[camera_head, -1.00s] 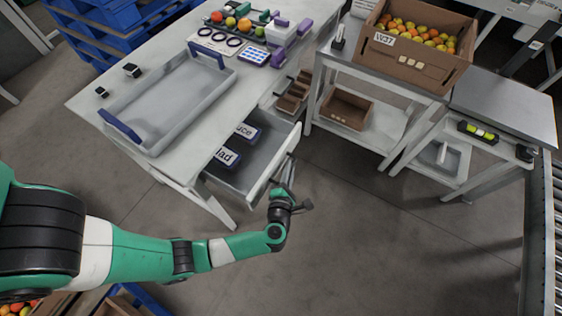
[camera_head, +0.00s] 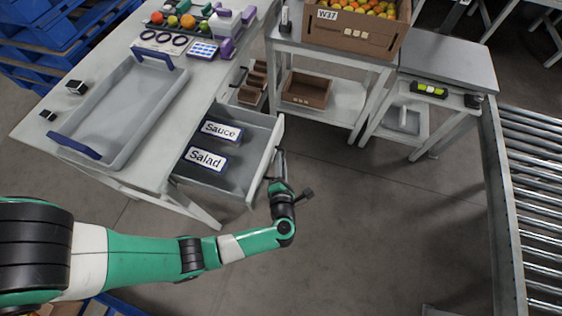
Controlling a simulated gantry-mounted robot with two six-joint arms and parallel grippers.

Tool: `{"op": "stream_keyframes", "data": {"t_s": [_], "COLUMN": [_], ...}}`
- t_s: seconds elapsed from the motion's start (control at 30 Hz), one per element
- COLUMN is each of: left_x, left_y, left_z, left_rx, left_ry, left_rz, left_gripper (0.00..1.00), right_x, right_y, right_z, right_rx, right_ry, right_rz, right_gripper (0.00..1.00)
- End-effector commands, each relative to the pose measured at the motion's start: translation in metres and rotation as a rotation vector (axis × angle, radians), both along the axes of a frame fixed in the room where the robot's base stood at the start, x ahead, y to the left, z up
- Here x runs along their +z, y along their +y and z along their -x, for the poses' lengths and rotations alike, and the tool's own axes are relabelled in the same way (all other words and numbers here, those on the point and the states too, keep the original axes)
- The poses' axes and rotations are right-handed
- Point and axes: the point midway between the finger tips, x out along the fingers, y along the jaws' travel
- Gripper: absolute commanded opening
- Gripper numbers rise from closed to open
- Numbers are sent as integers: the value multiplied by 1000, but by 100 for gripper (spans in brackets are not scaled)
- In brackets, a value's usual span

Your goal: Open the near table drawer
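The near table drawer (camera_head: 262,163) stands pulled out from under the long white table (camera_head: 40,130). Inside it lie a Sauce label block (camera_head: 221,131) and a Salad label block (camera_head: 206,159). My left gripper (camera_head: 280,162) is at the outer face of the drawer front, at handle height. Its fingers are small and dark here; I cannot tell whether they are closed on the handle, which is hidden. My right gripper is not in view.
A second drawer or shelf with brown boxes (camera_head: 254,83) is open farther along the table. A grey tray (camera_head: 118,113) lies on the tabletop. A white trolley (camera_head: 345,100) stands beyond. A roller conveyor (camera_head: 535,190) is at right. The floor right of the drawer is clear.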

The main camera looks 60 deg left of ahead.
Motion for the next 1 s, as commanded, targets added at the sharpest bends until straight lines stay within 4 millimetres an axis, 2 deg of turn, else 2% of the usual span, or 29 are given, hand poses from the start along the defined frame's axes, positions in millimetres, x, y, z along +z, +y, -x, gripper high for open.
{"op": "stream_keyframes", "data": {"t_s": [0.03, 0.1, 0.13, 0.47, 0.57, 0.77, 0.9, 1.0], "left_x": [0, 0, 0, 1, 6, 18, 23, 24], "left_y": [0, 0, 0, -4, -16, -55, -81, -92], "left_z": [0, 0, 0, 2, 8, 31, 46, 53], "left_rx": [0, 0, 0, -2, -6, -9, -7, -4], "left_ry": [0, 0, 0, 1, 1, 1, 1, 1], "left_rz": [0, 0, 0, 1, 1, 0, 0, 1], "left_gripper": [31, 44, 45, 45, 45, 45, 45, 45], "right_x": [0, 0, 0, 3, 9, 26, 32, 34], "right_y": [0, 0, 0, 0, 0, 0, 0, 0], "right_z": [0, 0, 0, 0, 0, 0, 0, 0], "right_rx": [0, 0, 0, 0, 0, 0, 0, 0], "right_ry": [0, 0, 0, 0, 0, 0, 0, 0], "right_rz": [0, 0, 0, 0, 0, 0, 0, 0], "right_gripper": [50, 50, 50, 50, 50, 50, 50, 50]}}
